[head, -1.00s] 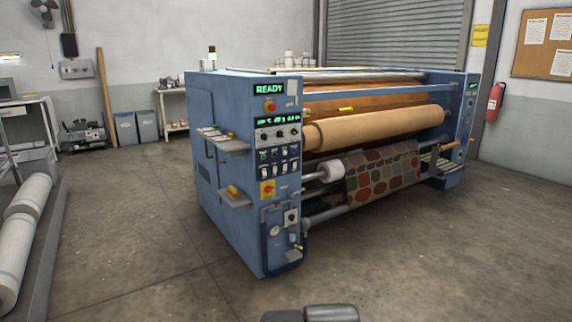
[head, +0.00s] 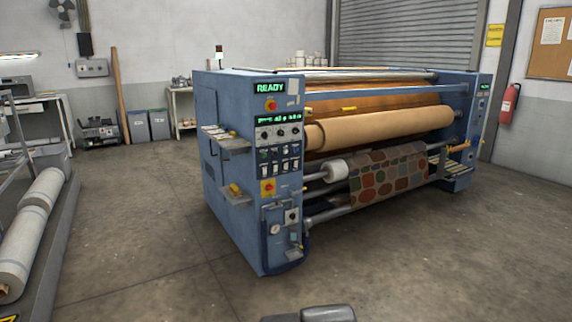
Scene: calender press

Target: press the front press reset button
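The blue calender press (head: 232,150) stands in the middle of the head view, its near end panel facing me. That panel carries a green READY display (head: 270,87), a red round button (head: 271,104), a row of dark knobs (head: 280,134), several small buttons and switches (head: 279,161), and a red-on-yellow switch (head: 268,187). The labels are too small to read, so I cannot tell which control is the front press reset button. A dark grey rounded part of mine shows at the bottom edge. My gripper does not show, and nothing of mine touches the press.
White rolls (head: 32,235) lie on a low rack at the left. Small shelves (head: 235,193) stick out from the press's left side. Grey bins (head: 159,124) and a bench stand at the back wall. The concrete floor (head: 150,240) before and left of the press is clear.

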